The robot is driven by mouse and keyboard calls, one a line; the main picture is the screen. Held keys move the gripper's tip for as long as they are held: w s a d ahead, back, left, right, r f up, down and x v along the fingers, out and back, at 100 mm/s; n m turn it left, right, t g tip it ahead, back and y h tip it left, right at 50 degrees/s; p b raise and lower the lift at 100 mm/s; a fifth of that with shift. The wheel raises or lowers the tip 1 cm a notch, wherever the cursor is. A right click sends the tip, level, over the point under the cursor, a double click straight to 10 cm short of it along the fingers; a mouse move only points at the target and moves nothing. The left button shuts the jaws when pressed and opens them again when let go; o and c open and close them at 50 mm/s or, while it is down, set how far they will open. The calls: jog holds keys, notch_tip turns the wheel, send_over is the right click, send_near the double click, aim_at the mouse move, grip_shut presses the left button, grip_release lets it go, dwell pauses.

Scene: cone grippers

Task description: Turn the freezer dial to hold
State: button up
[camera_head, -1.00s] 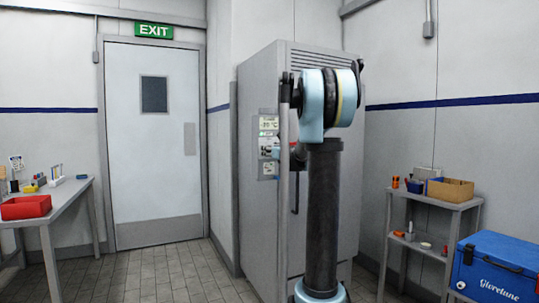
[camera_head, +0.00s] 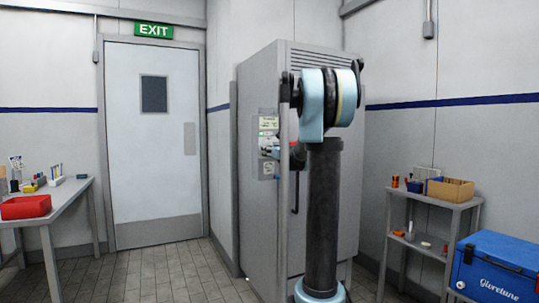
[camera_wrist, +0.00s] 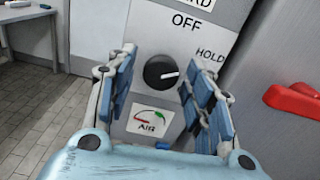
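The dial (camera_wrist: 160,72) is a round black knob on the freezer's grey panel (camera_wrist: 175,42). Its white pointer points right and slightly up, toward the side of the HOLD label (camera_wrist: 210,54). The OFF label (camera_wrist: 186,21) is above it. My gripper (camera_wrist: 161,78) is open in the wrist view, with one blue-padded finger left of the knob and the other right of it. Gaps show between the knob and both fingers. In the head view, my gripper (camera_head: 270,152) is small at the panel of the tall grey freezer (camera_head: 258,90), and the dial cannot be made out.
A gauge marked AIR (camera_wrist: 151,118) lies below the dial. A red handle (camera_wrist: 293,100) sticks out at the right of the panel. A shelf (camera_head: 445,200) and blue cooler (camera_head: 500,270) stand right of the freezer. Open floor (camera_head: 175,275) lies left.

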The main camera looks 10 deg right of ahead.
dwell(0.3)
jog(key=v, duration=1.2)
